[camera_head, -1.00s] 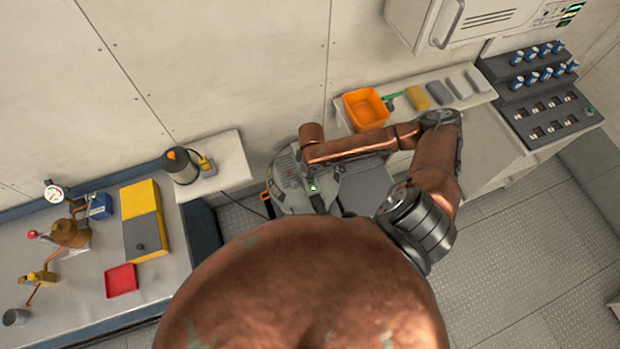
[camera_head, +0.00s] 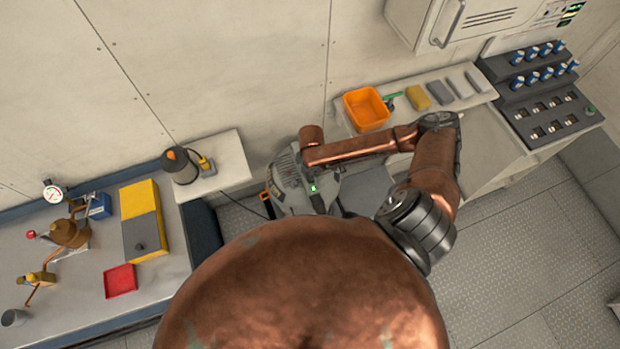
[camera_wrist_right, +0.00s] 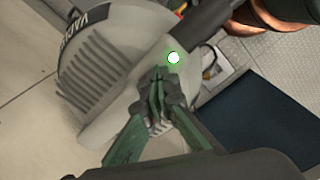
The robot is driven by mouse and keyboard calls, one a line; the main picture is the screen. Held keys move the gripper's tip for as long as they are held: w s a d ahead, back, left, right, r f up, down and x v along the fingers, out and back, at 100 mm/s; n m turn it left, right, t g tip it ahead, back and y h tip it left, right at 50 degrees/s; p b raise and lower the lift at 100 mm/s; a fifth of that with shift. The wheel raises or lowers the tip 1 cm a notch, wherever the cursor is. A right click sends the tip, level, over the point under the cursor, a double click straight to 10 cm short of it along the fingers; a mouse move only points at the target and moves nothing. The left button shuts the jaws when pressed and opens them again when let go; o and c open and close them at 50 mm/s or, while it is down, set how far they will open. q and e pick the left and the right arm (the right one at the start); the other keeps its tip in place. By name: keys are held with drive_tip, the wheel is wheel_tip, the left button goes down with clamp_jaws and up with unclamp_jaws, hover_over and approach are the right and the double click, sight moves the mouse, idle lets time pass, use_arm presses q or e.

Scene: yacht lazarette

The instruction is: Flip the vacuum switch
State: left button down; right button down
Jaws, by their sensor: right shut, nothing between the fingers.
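The vacuum (camera_head: 287,183) is a grey, round-bodied machine on the floor, partly hidden behind my right arm. It also fills the upper left of the right wrist view (camera_wrist_right: 95,65). Its switch (camera_head: 313,188) shows as a small lit green-and-white spot, and as a bright round spot in the right wrist view (camera_wrist_right: 173,58). My right gripper (camera_wrist_right: 158,82) is shut and empty, its green fingers together just below the switch in that view. I cannot tell whether the fingertips touch the vacuum. My left gripper is not in view.
An orange bin (camera_head: 366,109) stands on the counter behind the vacuum. A workbench (camera_head: 175,285) at left holds a yellow-grey box (camera_head: 141,220) and a red tray (camera_head: 120,281). A dark cylinder (camera_head: 180,167) stands on a small shelf. Metal floor (camera_head: 520,265) is clear at right.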

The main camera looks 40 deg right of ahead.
drive_tip(key=shift+f, duration=0.75)
idle(0.3)
wheel_tip(320, 180, up, 7)
drive_tip(key=p, duration=0.8)
drive_tip(key=shift+r, duration=0.1)
idle(0.3)
drive_tip(key=shift+s, duration=0.1)
